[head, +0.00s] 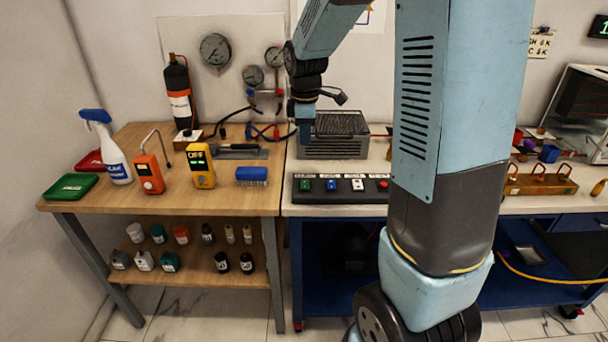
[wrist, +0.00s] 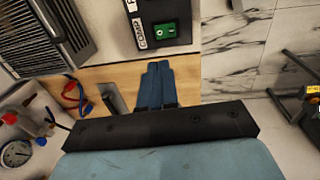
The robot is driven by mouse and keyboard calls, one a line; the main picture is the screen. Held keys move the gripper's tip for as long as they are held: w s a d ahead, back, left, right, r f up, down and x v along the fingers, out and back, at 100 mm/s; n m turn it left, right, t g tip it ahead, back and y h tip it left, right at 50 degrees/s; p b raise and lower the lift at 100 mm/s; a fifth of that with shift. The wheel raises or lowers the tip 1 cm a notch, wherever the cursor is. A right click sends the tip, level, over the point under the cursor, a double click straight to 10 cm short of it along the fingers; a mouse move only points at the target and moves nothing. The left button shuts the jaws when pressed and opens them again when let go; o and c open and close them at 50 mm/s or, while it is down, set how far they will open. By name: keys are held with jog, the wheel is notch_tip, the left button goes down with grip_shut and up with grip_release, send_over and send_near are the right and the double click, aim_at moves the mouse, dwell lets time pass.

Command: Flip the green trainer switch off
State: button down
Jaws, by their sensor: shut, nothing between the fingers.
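The green trainer switch (head: 308,186) is the leftmost control on a dark switch panel (head: 340,197) at the front of the right-hand bench. In the wrist view the green switch (wrist: 165,30) sits on the panel's end, beside a white label that appears to read COMP. Which way its rocker is tipped is too small to tell. My gripper (head: 305,138) points down behind and above the panel's left end. In the wrist view my gripper's fingertips (wrist: 158,68) are together, empty and apart from the switch.
Blue (head: 331,186), white (head: 357,185) and red (head: 383,185) controls share the panel. A ribbed metal unit (head: 335,148) stands behind it. Red and blue hoses (head: 263,132) lie left of my gripper. A wooden bench (head: 120,205) with a blue brush (head: 252,174) adjoins on the left.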

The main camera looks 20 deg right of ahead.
aim_at(305, 182)
jog(key=shift+f, duration=0.15)
jog(key=f, duration=0.4)
jog(key=w+f, duration=0.1)
jog(key=f, duration=0.8)
jog(key=shift+w+d+f, duration=0.3)
jog(key=shift+w+f, duration=0.05)
jog(key=shift+a, duration=0.1)
jog(key=shift+w+a+f, duration=0.1)
jog(key=shift+d, duration=0.2)
jog(key=shift+s, duration=0.25)
jog(key=shift+s+a, duration=0.25)
jog(key=shift+s, duration=0.3)
